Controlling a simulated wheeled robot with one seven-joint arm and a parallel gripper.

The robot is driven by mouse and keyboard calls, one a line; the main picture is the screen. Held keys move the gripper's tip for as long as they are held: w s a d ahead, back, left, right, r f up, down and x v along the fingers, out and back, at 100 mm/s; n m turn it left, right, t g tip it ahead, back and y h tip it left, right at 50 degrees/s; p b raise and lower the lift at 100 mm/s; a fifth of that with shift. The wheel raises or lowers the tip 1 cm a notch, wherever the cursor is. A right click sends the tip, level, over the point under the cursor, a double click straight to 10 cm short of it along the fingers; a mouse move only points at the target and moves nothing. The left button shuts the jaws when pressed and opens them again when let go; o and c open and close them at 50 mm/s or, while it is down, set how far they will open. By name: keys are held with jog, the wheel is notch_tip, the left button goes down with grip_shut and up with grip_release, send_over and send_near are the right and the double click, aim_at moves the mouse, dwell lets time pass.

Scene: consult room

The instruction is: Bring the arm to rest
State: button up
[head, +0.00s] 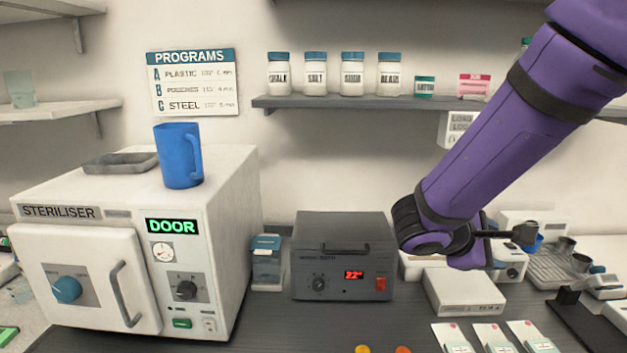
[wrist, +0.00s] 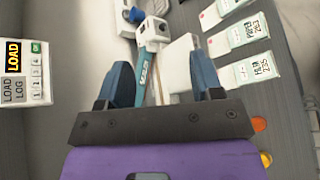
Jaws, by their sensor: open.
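My arm (head: 510,130) is purple and comes down from the upper right in the head view, bent at a dark joint above the bench. It holds clear of the shelf jars and the bench things, as far as I can see. My gripper (wrist: 162,82) shows in the wrist view with two blue-grey fingers spread apart. Nothing is held between them. In the head view the fingers are not clearly seen beyond the dark joint.
A white steriliser (head: 200,250) with a closed door and a blue jug (head: 179,156) on top stands left. A grey box with a red display (head: 343,258) is mid-bench. Jars line a wall shelf (head: 340,102). Several cards (head: 493,338) lie front right.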

jog(key=s+r+m+y, duration=0.5)
jog(key=s+m+y, duration=0.1)
jog(key=s, duration=0.2)
jog(key=s+r+m+t+y, duration=0.1)
jog(key=s+r+m+y, duration=0.4)
jog(key=s, duration=0.4)
jog(key=shift+s+a+r+m+y, duration=0.25)
jog(key=shift+m+y, duration=0.25)
jog(key=shift+y, duration=0.2)
jog(key=shift+f, duration=0.1)
dwell(5.5)
